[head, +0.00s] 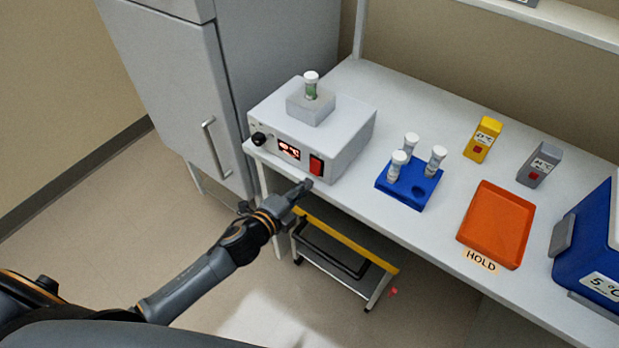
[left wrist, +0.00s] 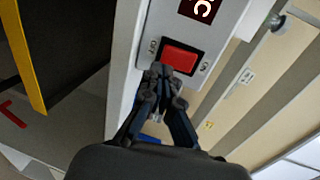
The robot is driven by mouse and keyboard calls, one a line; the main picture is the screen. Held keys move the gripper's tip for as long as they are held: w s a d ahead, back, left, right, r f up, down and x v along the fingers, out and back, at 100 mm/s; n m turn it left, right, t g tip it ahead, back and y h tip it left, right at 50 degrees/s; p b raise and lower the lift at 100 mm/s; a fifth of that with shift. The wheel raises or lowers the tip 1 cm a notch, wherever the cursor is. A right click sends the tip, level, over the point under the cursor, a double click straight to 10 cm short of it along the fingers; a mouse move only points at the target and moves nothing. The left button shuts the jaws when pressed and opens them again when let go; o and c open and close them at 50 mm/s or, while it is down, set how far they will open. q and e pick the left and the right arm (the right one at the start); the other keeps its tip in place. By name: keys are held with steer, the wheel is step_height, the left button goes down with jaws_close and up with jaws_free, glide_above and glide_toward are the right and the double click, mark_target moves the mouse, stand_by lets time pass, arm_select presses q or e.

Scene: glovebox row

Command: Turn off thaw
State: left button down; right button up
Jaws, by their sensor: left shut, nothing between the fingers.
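The thaw unit (head: 335,142) is a white box at the left end of the bench, with a block on top holding a white-capped vial (head: 311,85). Its front has a black knob (head: 258,139), a lit red display (head: 289,149) and a red rocker switch (head: 316,165). In the left wrist view the red switch (left wrist: 181,58) is just beyond my fingertips, and part of the display (left wrist: 199,10) shows. My left gripper (head: 303,187) is shut and empty, just in front of and below the switch. It also shows in the left wrist view (left wrist: 160,75); contact cannot be told. My right gripper is out of view.
A blue rack (head: 424,198) with several vials, an orange tray (head: 490,235), a yellow device (head: 483,139), a grey device (head: 539,164) and a blue cooler (head: 590,245) stand to the right. A cart (head: 345,261) is below the bench; a cabinet (head: 180,85) stands left.

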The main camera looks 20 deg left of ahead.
mark_target(315, 167)
arm_select(q)
steer(key=shift+x, duration=1.25)
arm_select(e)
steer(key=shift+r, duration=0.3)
